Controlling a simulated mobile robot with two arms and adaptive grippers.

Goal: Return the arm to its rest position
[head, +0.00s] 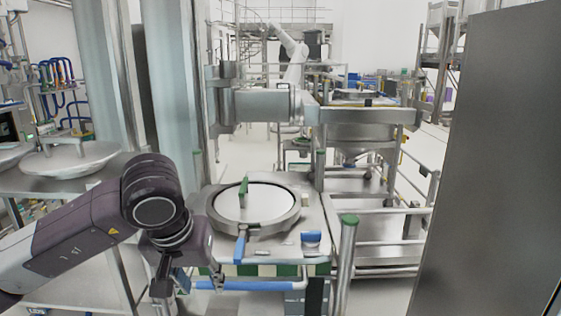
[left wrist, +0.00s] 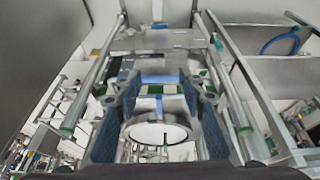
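My left arm (head: 75,235) comes in from the left in the head view and bends down at a dark wrist. My left gripper (head: 168,285) hangs at its end, near the left end of a blue-covered bar (head: 250,285). In the left wrist view its two blue-padded fingers (left wrist: 158,92) stand wide apart with nothing held between them. The head view crops the lower part of the gripper. My right arm and gripper are not in view.
A steel bin (head: 255,205) with a round lid and blue and green handles stands right of my gripper. Round lids (head: 70,158) lie on a bench at left. A post with a green cap (head: 347,260) and steel rails are at right. A tall grey panel (head: 490,150) blocks the far right.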

